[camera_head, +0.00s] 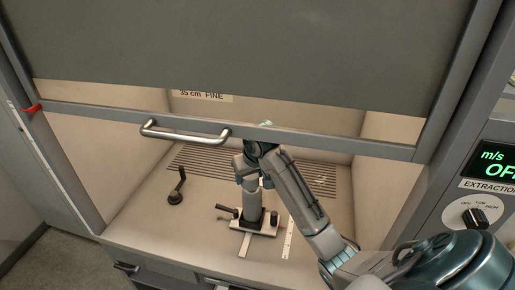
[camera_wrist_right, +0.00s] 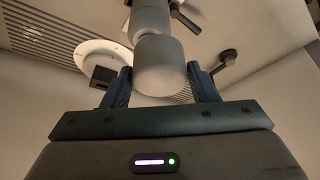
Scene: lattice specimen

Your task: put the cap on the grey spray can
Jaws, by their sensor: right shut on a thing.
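The grey spray can (camera_head: 252,204) stands upright inside the cabinet, in a holder with a pale base plate (camera_head: 266,230). My right gripper (camera_head: 247,172) is at the can's top end. In the right wrist view the gripper (camera_wrist_right: 161,88) is shut on a grey, rounded cylindrical cap (camera_wrist_right: 160,66) between its two dark fingers. A narrower grey cylinder, apparently the can (camera_wrist_right: 148,20), lines up just beyond the cap. I cannot tell whether the cap is seated on the can or only close to it. My left gripper is not in view.
The grey sash (camera_head: 240,50) with its metal handle (camera_head: 185,133) hangs above the opening, close to my right arm. A dark crank-like handle (camera_head: 176,187) stands on the floor at left. A slotted grille (camera_head: 205,160) lies behind. The front left floor is clear.

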